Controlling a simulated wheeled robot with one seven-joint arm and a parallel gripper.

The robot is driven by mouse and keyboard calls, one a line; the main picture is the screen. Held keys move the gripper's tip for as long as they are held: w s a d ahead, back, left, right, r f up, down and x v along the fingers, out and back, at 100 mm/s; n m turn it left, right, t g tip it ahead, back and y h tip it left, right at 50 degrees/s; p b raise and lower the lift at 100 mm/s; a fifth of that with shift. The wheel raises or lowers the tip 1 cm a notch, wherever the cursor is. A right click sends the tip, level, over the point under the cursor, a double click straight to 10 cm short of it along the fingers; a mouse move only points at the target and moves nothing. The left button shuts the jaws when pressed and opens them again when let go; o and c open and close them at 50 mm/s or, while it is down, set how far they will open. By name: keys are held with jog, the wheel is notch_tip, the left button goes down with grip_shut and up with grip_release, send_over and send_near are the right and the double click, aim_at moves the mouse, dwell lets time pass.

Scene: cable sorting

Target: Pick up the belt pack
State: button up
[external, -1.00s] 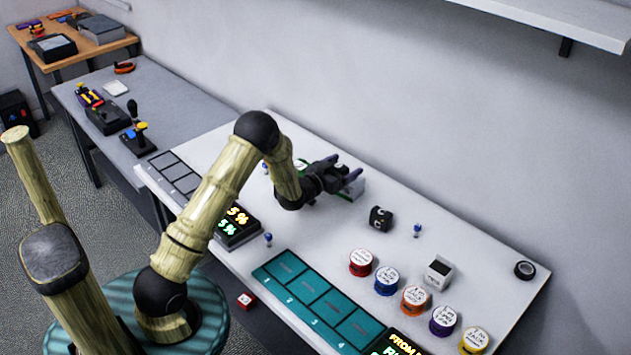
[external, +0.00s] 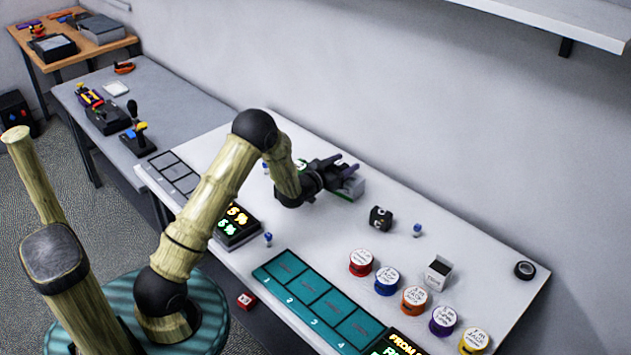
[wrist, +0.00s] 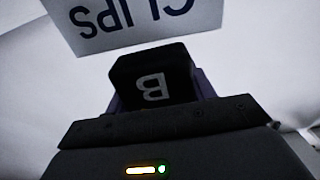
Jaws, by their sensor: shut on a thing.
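In the wrist view a black block marked with a white letter B (wrist: 152,88), which looks like the belt pack, sits between the purple fingers of my gripper (wrist: 155,82). The fingers are shut on its sides. In the external view my gripper (external: 345,166) is low over the back of the white table, and the block cannot be made out clearly there. I cannot tell whether it is clear of the table. A similar small black block with white marks (external: 381,218) stands on the table to the right of my gripper.
A pale box lettered CLIPS (wrist: 130,22) is just beyond the held block. Several coloured round tubs (external: 386,281), a white box (external: 438,272) and a tape roll (external: 525,270) stand to the right. A teal numbered mat (external: 318,300) lies along the front edge.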

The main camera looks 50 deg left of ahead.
notch_tip(320, 180, up, 9)
dwell(0.3)
jog(key=shift+w+r, duration=0.1)
jog(key=shift+r, duration=0.1)
dwell(0.3)
jog(key=w+p, duration=0.2)
jog(key=p, duration=0.4)
jog(key=shift+w, duration=0.4)
jog(key=shift+f+p, duration=0.35)
jog(key=shift+f, duration=2.5)
jog(key=shift+f, duration=0.15)
